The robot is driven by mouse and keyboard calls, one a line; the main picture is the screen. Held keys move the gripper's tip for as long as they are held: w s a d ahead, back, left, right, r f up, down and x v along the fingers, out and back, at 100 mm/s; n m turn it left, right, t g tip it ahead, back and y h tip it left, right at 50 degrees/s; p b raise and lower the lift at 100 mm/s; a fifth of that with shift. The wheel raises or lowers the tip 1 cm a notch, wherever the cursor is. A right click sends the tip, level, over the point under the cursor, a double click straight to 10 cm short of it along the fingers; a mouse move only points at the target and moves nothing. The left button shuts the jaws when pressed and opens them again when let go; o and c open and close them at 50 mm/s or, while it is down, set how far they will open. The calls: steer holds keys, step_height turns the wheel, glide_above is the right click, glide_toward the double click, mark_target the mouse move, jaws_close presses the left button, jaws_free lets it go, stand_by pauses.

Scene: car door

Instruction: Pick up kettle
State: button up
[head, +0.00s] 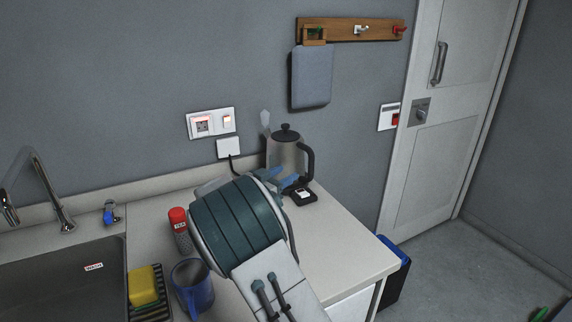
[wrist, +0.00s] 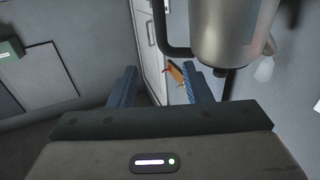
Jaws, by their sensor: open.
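The kettle (head: 284,153) is silver with a black lid and a black handle (head: 310,162) on its right side. It stands upright on the counter near the back wall, by a black base piece. My gripper (head: 282,178) is open and empty, its blue fingers in front of the kettle's lower part in the head view. In the wrist view the kettle body (wrist: 232,35) fills the upper right, and its handle (wrist: 159,28) lies ahead of my open fingers (wrist: 160,78). I cannot tell whether a finger touches the kettle. My arm hides part of the counter.
A red-capped container (head: 180,230), a blue mug (head: 192,287) and a yellow sponge (head: 143,285) stand left of my arm. The sink (head: 60,285) is further left. Wall sockets (head: 211,123) are behind. The counter's right end (head: 345,250) is clear, with a blue-black bin (head: 395,270) beyond.

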mark_target(309, 159)
steer(key=p+x, duration=0.1)
steer(key=x, duration=0.7)
steer(key=shift+p+x, duration=0.55)
steer(key=shift+x, duration=2.3)
steer(key=shift+w+a+f, duration=0.1)
steer(key=shift+a+f, duration=0.1)
jaws_close()
steer(key=shift+w+r, duration=0.1)
steer(key=shift+r, duration=0.1)
